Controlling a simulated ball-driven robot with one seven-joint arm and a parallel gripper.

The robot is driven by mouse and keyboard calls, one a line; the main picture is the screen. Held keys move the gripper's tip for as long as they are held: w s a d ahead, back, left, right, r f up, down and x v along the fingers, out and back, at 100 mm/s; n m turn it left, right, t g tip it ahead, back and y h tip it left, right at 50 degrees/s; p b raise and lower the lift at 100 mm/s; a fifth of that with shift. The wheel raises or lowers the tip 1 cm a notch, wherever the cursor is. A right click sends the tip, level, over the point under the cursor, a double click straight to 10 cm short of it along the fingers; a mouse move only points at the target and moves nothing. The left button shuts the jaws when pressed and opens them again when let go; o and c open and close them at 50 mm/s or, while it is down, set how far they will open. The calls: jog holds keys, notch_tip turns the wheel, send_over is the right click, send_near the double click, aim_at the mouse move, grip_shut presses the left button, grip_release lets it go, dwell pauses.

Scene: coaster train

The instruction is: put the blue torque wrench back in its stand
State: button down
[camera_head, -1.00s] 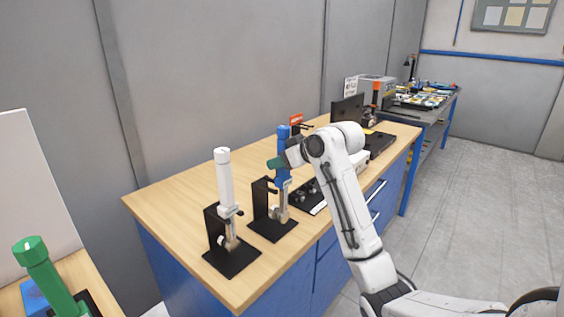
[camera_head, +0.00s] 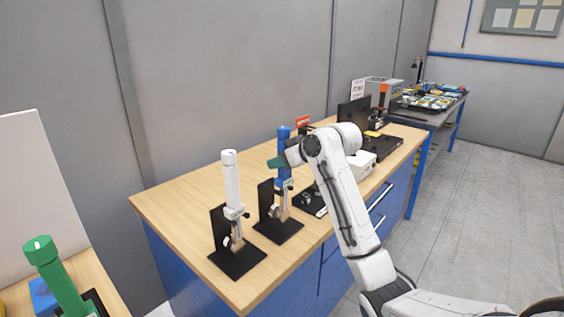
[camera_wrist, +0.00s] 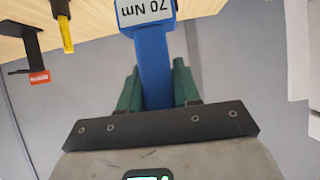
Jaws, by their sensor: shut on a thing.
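The blue torque wrench (camera_head: 284,172) stands upright at the middle black stand (camera_head: 278,229) on the wooden bench. My gripper (camera_head: 279,162) is shut on its blue handle, with a green finger showing there. In the wrist view the blue handle (camera_wrist: 153,68) lies between my two green fingers (camera_wrist: 155,90), and its label reads 70 Nm upside down. The metal lower end of the wrench is over the stand's base; I cannot tell whether it is seated in the stand.
A white wrench (camera_head: 232,185) stands in a similar black stand (camera_head: 237,260) to the left. A green wrench (camera_head: 55,275) is at the lower left on another table. A monitor (camera_head: 353,113) and small devices are behind, to the right. The bench (camera_head: 180,200) is clear at back left.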

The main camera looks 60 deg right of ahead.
jog(key=shift+w+d+r+p, duration=0.1)
jog(key=shift+w+r+p, duration=0.1)
jog(key=shift+w+p, duration=0.25)
dwell(0.7)
jog(key=shift+f+b, duration=0.4)
jog(key=shift+f, duration=0.45)
dwell(1.3)
jog(key=c, duration=0.7)
grip_release()
jog(key=b+v, duration=0.1)
jog(key=v, duration=0.9)
jog(key=shift+s, duration=0.3)
